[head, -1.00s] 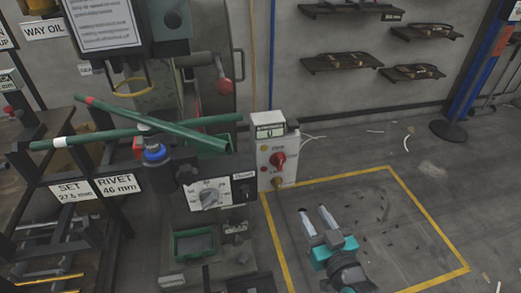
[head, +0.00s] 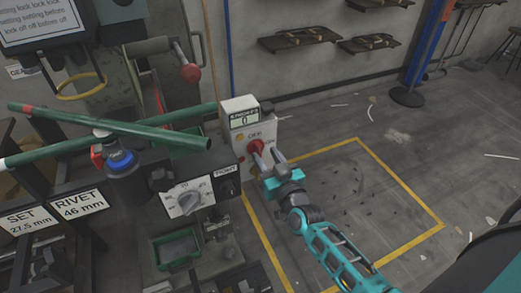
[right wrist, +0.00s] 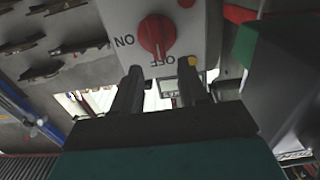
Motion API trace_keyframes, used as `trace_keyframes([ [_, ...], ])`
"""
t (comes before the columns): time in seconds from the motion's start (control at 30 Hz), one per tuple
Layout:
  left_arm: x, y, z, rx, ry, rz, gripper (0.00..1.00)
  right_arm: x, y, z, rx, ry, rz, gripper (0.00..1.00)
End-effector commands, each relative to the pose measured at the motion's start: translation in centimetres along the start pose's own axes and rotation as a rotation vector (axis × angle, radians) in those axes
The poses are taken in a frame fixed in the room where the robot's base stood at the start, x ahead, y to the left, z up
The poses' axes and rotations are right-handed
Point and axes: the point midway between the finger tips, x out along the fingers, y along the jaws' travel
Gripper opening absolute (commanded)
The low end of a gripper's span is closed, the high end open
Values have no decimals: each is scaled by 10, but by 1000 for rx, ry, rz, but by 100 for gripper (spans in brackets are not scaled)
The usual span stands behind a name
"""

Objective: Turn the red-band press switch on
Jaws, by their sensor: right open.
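The red rotary switch (head: 256,146) is on the front of a white control box (head: 241,118) with a small display. In the right wrist view the red knob (right wrist: 156,35) appears upside down, its ridge lined up with the OFF label; ON is to its left. My right gripper (head: 268,158) is open, its fingertips just in front of the box near the knob. In the wrist view the two fingers (right wrist: 162,72) are apart, pointing at the box below the knob, with nothing between them. The red-banded green bar (head: 110,127) crosses a white-banded one. My left gripper is not in view.
A yellow floor outline (head: 405,193) encloses free floor at the right. Wall shelves (head: 300,39) hang at the back.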

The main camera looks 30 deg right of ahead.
Motion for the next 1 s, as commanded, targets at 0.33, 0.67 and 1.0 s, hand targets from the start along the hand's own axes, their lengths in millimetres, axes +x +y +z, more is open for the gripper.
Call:
trace_keyframes([
  [0.33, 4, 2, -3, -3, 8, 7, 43, 39, 0, 0, 1, 0, 1, 43],
  [0.67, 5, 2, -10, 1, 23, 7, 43, 41, 0, 0, 0, -1, 1, 42],
  [1.0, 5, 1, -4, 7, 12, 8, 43, 41, 0, 0, 0, -1, 1, 9],
])
